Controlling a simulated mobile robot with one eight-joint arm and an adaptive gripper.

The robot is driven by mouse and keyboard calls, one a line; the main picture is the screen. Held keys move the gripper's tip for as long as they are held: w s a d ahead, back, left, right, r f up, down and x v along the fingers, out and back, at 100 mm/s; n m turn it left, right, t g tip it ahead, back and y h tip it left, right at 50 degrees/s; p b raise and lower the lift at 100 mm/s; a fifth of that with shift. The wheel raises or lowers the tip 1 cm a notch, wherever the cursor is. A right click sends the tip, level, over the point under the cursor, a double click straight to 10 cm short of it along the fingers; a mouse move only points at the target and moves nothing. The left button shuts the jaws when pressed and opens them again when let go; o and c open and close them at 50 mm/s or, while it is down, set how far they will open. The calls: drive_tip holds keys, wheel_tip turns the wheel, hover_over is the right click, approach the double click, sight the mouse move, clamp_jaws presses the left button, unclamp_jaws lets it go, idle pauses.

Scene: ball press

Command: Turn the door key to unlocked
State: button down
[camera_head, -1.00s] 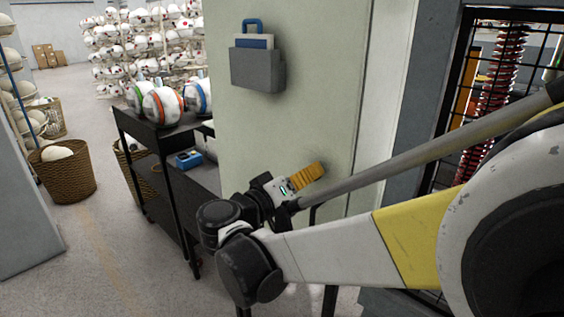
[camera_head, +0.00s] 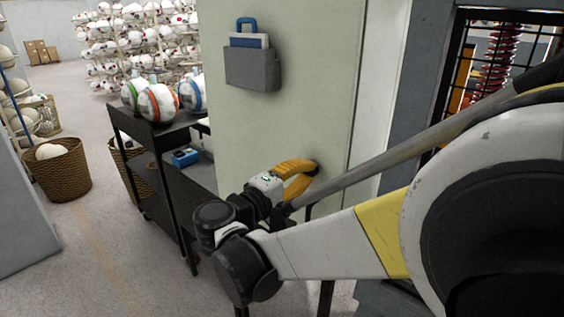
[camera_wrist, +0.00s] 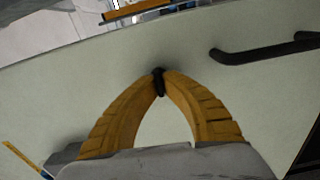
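The door key (camera_wrist: 159,82) is a small black piece standing out from the pale green door (camera_wrist: 100,65) in the wrist view. My gripper (camera_wrist: 160,76) has two yellow ribbed fingers, bowed apart in the middle, with their tips closed on the key from both sides. In the head view my gripper (camera_head: 313,168) is at the lower part of the door (camera_head: 290,125), right of its middle. The key is hidden there behind the fingers. I cannot tell from its shape which way the lock is set.
A black door handle (camera_wrist: 262,51) is beside the key in the wrist view. A grey holder (camera_head: 252,70) with a blue clipboard-like item hangs on the door. A black cart (camera_head: 150,130) with balls stands left of the door. A black mesh cage (camera_head: 470,60) is at the right.

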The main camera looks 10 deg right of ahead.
drive_tip(key=shift+n, duration=0.3)
idle(0.4)
drive_tip(key=c, duration=1.6)
unclamp_jaws()
drive_tip(key=shift+a, duration=0.1)
drive_tip(key=v, duration=1.2)
